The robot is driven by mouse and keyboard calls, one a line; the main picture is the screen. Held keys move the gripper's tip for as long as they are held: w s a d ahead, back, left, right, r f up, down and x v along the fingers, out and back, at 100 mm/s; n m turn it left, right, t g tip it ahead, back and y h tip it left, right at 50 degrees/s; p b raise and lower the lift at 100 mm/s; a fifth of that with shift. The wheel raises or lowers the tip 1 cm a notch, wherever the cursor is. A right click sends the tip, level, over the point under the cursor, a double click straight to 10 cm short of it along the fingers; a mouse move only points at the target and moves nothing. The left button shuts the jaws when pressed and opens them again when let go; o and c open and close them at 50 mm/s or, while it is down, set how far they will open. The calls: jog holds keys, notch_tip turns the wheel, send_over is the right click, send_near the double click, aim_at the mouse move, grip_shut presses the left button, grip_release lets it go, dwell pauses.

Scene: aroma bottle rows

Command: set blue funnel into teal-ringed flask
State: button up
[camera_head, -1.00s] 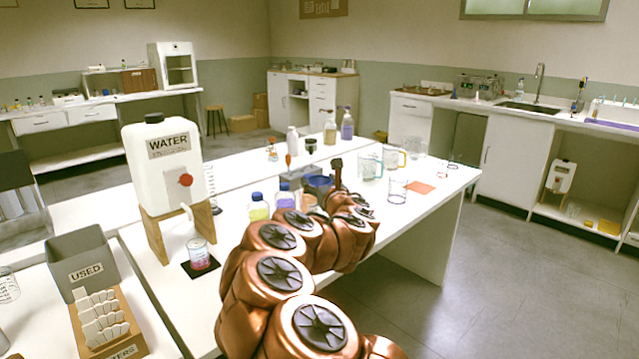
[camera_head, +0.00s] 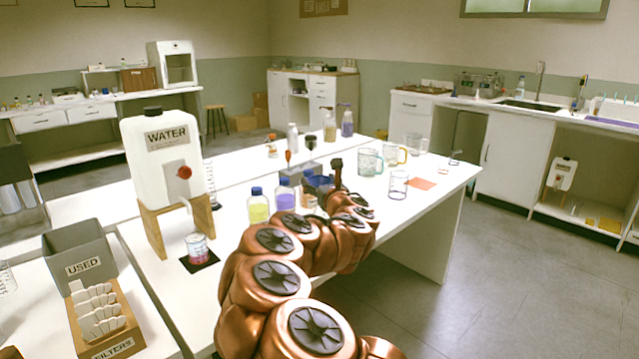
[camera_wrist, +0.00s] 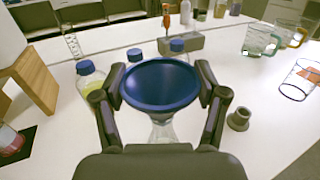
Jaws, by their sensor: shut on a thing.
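The blue funnel (camera_wrist: 161,84) is between the fingers of my gripper (camera_wrist: 161,92), wide mouth up, in the wrist view. My gripper is shut on it. A clear glass flask (camera_wrist: 163,132) shows just below the funnel, partly hidden by the funnel and gripper. I cannot see a teal ring on it, nor tell whether the funnel's stem is inside its neck. In the head view the funnel (camera_head: 319,182) shows small and dark blue, partly behind my arm.
Blue-capped bottles, one with yellow liquid (camera_head: 258,207) and one purple (camera_head: 285,196), stand left of my gripper. A small grey-brown stopper-like piece (camera_wrist: 239,118) lies to its right. Glass mugs (camera_head: 370,161) and a beaker (camera_head: 398,184) stand farther right. The water tank (camera_head: 165,190) is left.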

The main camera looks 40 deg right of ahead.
jog(key=shift+f+b, duration=0.45)
jog(key=o, duration=1)
jog(key=shift+s, duration=0.1)
jog(key=v, duration=0.7)
jog(key=shift+s+a, duration=0.1)
jog(key=shift+s, duration=0.05)
dwell(0.4)
